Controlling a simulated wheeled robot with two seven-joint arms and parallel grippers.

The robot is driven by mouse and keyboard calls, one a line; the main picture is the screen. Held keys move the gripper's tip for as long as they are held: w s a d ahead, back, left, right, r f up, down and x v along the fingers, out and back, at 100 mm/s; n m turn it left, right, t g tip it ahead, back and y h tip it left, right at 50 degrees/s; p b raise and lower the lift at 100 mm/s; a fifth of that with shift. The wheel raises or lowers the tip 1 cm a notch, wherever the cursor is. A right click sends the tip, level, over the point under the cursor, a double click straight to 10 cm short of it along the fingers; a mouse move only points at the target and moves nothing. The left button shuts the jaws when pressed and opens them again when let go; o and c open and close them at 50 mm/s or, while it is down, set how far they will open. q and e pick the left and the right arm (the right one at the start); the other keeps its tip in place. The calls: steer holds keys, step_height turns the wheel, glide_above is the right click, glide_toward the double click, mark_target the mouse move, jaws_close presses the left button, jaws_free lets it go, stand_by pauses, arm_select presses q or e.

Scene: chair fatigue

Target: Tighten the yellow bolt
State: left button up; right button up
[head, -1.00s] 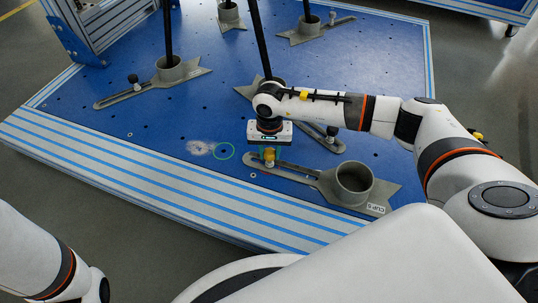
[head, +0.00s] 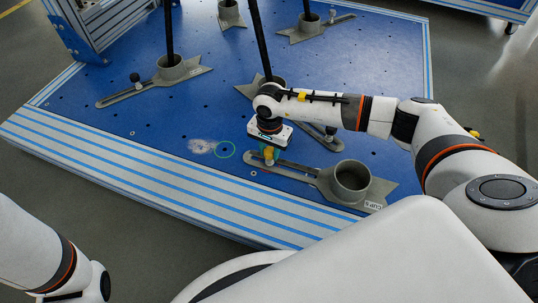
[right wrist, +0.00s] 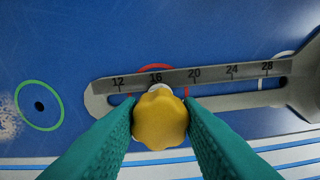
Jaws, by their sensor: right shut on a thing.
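The yellow bolt (right wrist: 160,118) has a lobed knob head. It sits at the slotted arm of the grey cup bracket (right wrist: 225,77), near the 16 mark of its scale. In the head view the bolt (head: 269,153) shows just below my right gripper (head: 268,150). My right gripper points down, and its two green fingers (right wrist: 160,132) press on both sides of the knob. The bracket's cup (head: 353,178) stands to the right, marked "CUP 5". My left arm shows at the lower left, but its gripper is out of the picture.
A green ring around a hole (head: 225,150) lies left of the bolt on the blue table (head: 120,115). A red ring (right wrist: 157,68) shows under the slot. Other grey brackets (head: 172,70) with black poles stand behind. The striped edge (head: 170,190) is in front.

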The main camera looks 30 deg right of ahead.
steer(key=shift+r+m+p, duration=0.15)
steer(key=shift+m+p, duration=0.45)
steer(key=shift+m, duration=0.2)
steer(key=shift+m+p, duration=0.4)
steer(key=shift+m, duration=0.5)
steer(key=shift+d+m, duration=0.1)
steer(key=shift+m, duration=0.2)
